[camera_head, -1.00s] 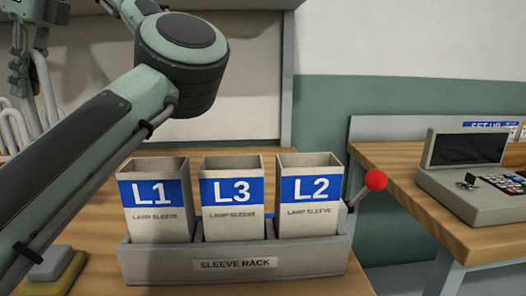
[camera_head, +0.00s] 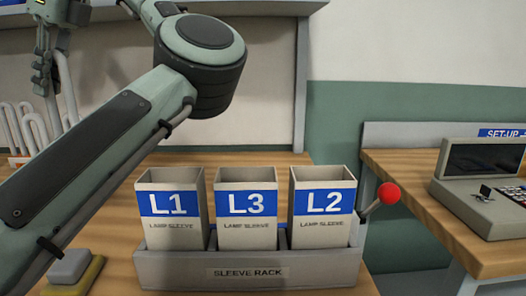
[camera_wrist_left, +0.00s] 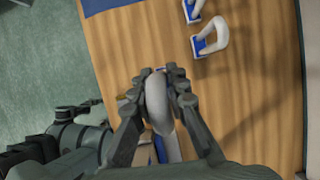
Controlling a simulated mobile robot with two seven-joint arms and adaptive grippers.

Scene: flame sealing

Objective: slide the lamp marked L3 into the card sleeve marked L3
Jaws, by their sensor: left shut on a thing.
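The card sleeve marked L3 (camera_head: 249,235) stands open-topped in the middle of the sleeve rack (camera_head: 157,268), between L1 (camera_head: 172,235) and L2 (camera_head: 322,234). My left gripper (camera_head: 43,84) is at the upper left of the head view, well apart from the sleeves. In the left wrist view my left gripper (camera_wrist_left: 160,80) is shut on a white tube lamp (camera_wrist_left: 157,102), with some blue showing below it. I cannot read a mark on this lamp. My right gripper is out of view.
Two other white lamps (camera_wrist_left: 212,36) with blue bases are on the wooden table in the wrist view. A red-knobbed lever (camera_head: 388,194) is right of the rack. A grey and yellow block (camera_head: 70,268) is left of it. A console (camera_head: 485,190) is on the right-hand table.

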